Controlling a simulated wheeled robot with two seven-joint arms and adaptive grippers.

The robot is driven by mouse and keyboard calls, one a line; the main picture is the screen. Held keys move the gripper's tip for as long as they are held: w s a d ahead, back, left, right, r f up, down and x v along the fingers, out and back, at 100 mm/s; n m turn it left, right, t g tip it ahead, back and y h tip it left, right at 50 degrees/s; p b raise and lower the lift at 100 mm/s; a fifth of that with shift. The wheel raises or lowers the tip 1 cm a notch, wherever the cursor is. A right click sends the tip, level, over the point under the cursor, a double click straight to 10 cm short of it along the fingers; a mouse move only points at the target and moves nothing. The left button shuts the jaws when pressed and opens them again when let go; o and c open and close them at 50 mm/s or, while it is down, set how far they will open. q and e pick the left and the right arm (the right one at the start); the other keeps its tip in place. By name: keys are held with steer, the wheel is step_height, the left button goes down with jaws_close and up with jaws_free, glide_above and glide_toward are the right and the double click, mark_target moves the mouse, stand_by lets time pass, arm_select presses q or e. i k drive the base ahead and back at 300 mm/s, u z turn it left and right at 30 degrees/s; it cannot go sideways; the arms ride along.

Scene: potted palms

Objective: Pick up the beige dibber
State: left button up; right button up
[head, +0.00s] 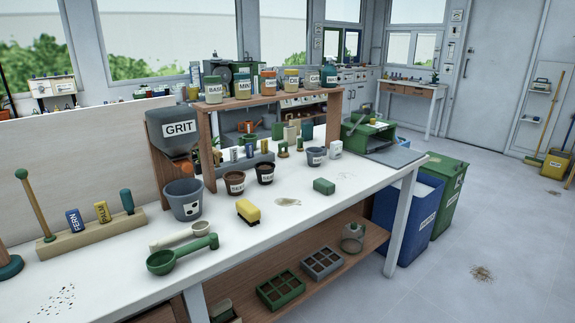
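Neither of my grippers shows in the head view.
A wooden block (92,233) holding labelled FERN and PALM pieces stands left. A grey pot (184,199) stands under the GRIT hopper (176,138). A yellow brush-like block (248,211) and green block (324,186) lie right.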

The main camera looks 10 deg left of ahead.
mark_target(217, 155)
steer(key=z, duration=0.75)
steer(key=i, duration=1.15)
steer(key=u, duration=1.1)
steer(key=i, duration=0.75)
steer(key=u, duration=0.9)
